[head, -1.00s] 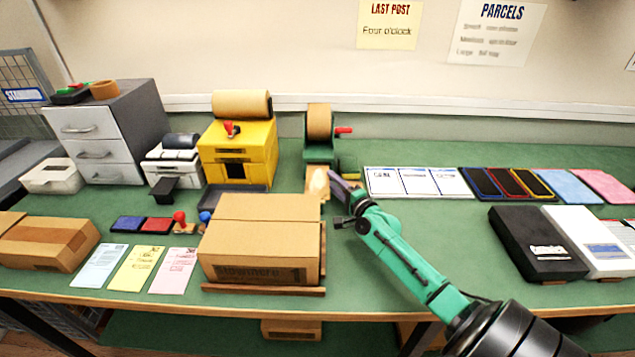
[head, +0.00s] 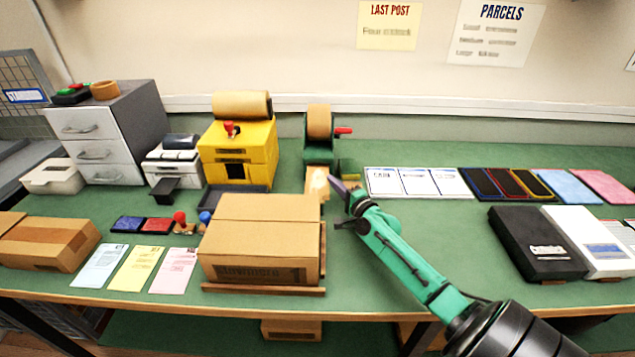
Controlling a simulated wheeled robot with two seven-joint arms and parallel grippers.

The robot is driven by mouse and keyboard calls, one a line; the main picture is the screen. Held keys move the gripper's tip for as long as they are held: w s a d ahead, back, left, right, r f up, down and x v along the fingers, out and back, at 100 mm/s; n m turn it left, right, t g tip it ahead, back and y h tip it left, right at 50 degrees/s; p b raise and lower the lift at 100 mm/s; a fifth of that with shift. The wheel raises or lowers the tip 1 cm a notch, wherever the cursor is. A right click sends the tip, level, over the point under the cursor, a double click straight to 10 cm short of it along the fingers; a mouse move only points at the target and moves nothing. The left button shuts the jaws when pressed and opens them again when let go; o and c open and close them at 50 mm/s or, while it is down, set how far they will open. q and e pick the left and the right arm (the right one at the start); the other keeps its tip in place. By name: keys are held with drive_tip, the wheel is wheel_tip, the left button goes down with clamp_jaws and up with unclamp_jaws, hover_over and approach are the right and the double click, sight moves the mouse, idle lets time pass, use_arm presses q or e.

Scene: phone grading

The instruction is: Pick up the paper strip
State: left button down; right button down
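A tan paper strip (head: 314,181) hangs from the front of the green dispenser (head: 318,152), which carries a brown roll (head: 319,121). A paler patch shows on the strip's right side. My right gripper (head: 335,188) comes in from the lower right. Its dark finger tip is right beside the strip's right edge, just behind the large carton's right corner. I cannot tell whether it touches the strip or how far the fingers are apart. My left gripper is not in view.
A large cardboard box (head: 262,240) on a wooden board stands just in front of the strip. A yellow machine (head: 238,150) is to the left. White printed cards (head: 418,182) lie to the right. Green mat is bare right of the box, around my arm.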

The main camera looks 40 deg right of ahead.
drive_tip(key=shift+r, duration=0.1)
idle(0.8)
wheel_tip(320, 180, up, 20)
drive_tip(key=p, duration=0.5)
idle(0.8)
